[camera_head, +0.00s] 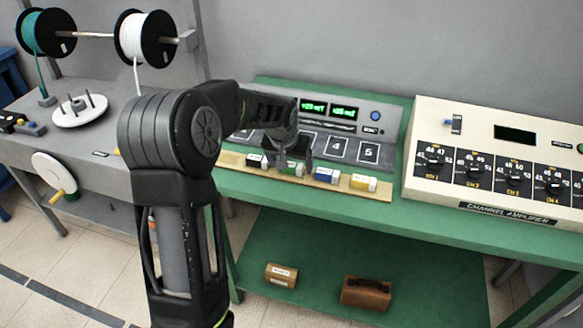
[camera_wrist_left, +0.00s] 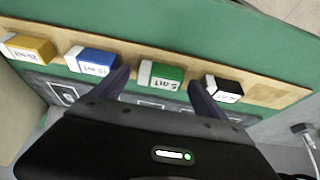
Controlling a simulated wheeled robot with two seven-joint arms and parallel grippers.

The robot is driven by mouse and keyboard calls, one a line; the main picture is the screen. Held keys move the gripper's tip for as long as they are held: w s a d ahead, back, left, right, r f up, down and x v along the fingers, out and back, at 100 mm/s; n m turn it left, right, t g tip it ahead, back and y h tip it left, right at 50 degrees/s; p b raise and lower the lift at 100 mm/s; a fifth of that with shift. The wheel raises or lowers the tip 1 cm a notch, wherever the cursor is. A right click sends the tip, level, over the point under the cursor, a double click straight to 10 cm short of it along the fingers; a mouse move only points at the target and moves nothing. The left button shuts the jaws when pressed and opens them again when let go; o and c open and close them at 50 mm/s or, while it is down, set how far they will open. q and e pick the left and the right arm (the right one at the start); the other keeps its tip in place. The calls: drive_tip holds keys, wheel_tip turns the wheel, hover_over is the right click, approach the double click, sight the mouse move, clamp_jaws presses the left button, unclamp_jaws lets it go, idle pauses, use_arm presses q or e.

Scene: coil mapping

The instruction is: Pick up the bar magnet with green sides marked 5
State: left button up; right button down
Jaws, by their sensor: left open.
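The bar magnet with green sides (camera_head: 291,169) lies on a wooden strip along the front edge of the green bench, partly behind my gripper in the head view. In the left wrist view the green magnet (camera_wrist_left: 168,76) shows a white end and a label that seems to read 5 mT. My left gripper (camera_head: 293,152) is open and empty above it. In the left wrist view its fingers (camera_wrist_left: 160,88) stand either side of the green magnet; contact cannot be seen. My right gripper is not in view.
A black magnet (camera_head: 257,161) lies left of the green one, a blue magnet (camera_head: 326,175) and a yellow magnet (camera_head: 363,183) right of it. A panel with numbered squares (camera_head: 369,152) stands behind. A channel amplifier (camera_head: 490,165) is at right. The lower shelf (camera_head: 330,250) holds two boxes.

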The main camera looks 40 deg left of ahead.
sight(291, 166)
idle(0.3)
use_arm(q)
drive_tip(key=c, duration=1.6)
wheel_tip(291, 166, up, 10)
drive_tip(key=shift+r+b, duration=0.1)
drive_tip(key=shift+b, duration=0.5)
